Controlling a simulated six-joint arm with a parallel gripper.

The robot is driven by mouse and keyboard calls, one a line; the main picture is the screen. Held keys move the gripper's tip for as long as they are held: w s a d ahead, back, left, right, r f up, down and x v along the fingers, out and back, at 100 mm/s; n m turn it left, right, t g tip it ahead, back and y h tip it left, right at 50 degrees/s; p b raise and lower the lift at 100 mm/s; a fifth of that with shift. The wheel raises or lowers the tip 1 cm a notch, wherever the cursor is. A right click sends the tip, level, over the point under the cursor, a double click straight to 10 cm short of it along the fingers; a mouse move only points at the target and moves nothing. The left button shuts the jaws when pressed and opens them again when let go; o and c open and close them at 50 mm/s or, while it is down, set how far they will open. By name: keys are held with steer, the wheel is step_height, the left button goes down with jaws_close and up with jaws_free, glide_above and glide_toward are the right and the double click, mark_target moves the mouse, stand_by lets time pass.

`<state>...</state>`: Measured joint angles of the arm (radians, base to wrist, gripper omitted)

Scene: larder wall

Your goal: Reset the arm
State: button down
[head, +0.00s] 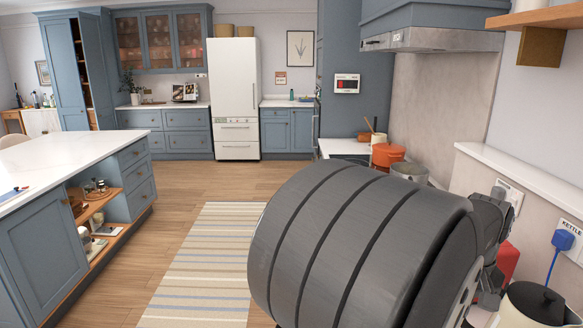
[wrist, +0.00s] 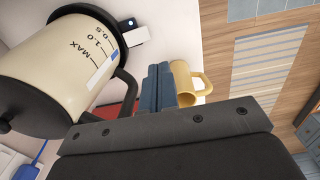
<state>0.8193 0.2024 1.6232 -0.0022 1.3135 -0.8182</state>
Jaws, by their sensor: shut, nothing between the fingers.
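My gripper (wrist: 159,86) shows in the wrist view with its two dark fingers pressed together and nothing held. A cream kettle (wrist: 75,70) with a dark lid and MAX markings is close on its left in that view. A yellow mug (wrist: 182,84) is just right of the fingertips; I cannot tell whether they touch. In the head view my arm fills the lower middle and right and hides the fingers. The kettle (head: 535,312) shows partly at the bottom right corner there.
A red object (head: 507,262) stands near the kettle, partly hidden. A blue plug (head: 563,240) sits in the wall socket by the kettle. An orange pot (head: 387,155) and a metal pot (head: 409,172) stand further back. The floor by the striped rug (head: 205,265) is clear.

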steer(key=f, duration=0.3)
steer(key=d+f, duration=0.1)
steer(key=f, duration=0.3)
steer(key=d+f, duration=0.1)
steer(key=f, duration=0.2)
steer(key=shift+d+f, duration=0.25)
steer(key=shift+f, duration=0.05)
step_height(320, 180, up, 18)
steer(key=d+m, duration=0.2)
steer(key=m, duration=1.6)
steer(key=shift+d, duration=0.3)
steer(key=c, duration=1.6)
jaws_free()
steer(key=shift+s+d+r, duration=0.15)
steer(key=shift+s+d, duration=0.05)
steer(key=shift+s, duration=0.05)
steer(key=o, duration=1.6)
steer(key=s+d+r+t+h, duration=0.2)
steer(key=s+d+r+t, duration=0.2)
steer(key=s+d+r, duration=0.2)
steer(key=s+r, duration=0.1)
steer(key=s, duration=0.1)
steer(key=shift+s+d+r, duration=0.15)
steer(key=shift+s+r, duration=0.2)
steer(key=x, duration=1)
steer(key=shift+d, duration=0.1)
